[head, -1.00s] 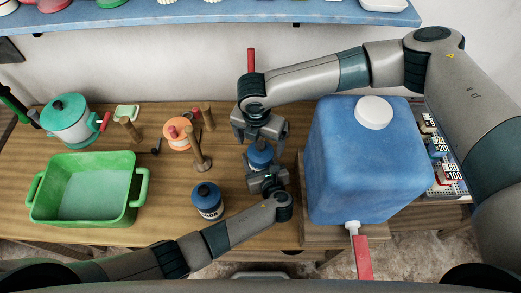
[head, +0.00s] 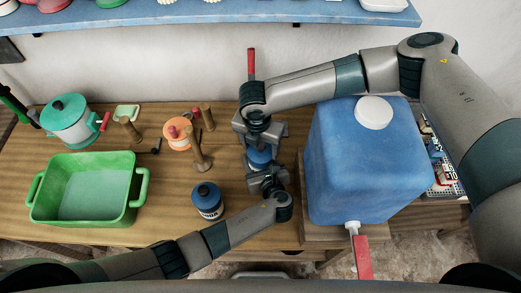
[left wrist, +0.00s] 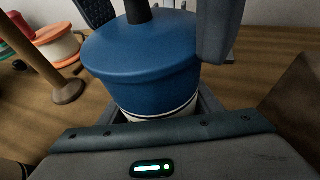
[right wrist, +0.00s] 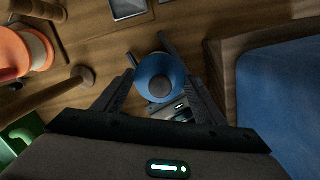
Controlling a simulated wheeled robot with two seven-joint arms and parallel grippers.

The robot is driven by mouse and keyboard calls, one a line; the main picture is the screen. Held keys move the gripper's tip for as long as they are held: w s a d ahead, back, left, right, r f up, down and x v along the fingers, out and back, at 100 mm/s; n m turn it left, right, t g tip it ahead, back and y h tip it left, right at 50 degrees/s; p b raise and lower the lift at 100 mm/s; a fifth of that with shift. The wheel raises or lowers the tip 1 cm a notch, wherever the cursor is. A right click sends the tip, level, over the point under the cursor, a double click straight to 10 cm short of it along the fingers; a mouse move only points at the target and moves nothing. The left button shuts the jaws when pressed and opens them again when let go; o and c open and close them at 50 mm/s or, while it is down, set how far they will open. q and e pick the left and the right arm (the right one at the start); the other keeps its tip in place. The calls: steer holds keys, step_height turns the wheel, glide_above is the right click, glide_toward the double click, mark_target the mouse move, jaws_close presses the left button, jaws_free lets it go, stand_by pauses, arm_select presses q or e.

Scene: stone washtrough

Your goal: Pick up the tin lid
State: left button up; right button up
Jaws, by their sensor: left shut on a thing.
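The tin has a blue lid (head: 260,160) with a dark knob and a pale body, and stands upright between my grippers. In the left wrist view the lid (left wrist: 140,62) sits on the tin, above a white band (left wrist: 160,113). My left gripper (head: 268,178) is shut on the tin's body, below the lid. My right gripper (head: 261,143) points down over the tin. In the right wrist view its fingers are apart on either side of the lid (right wrist: 161,72), with gaps and no clear contact. The tin's lower body is mostly hidden.
A large blue water container (head: 365,170) stands close on the right. A second blue-lidded tin (head: 207,202) stands left of my left forearm. Wooden posts (head: 198,160), an orange spool (head: 176,135), a green basin (head: 135,205) and a teal-lidded pot (head: 68,125) are further left.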

mark_target(261, 144)
step_height(261, 144, up, 10)
stand_by(0.8)
steer(key=shift+f, duration=0.1)
stand_by(1.0)
steer(key=shift+f, duration=2.4)
steer(key=shift+f, duration=0.15)
steer(key=shift+f, duration=2.2)
steer(key=shift+f, duration=0.2)
steer(key=o, duration=1)
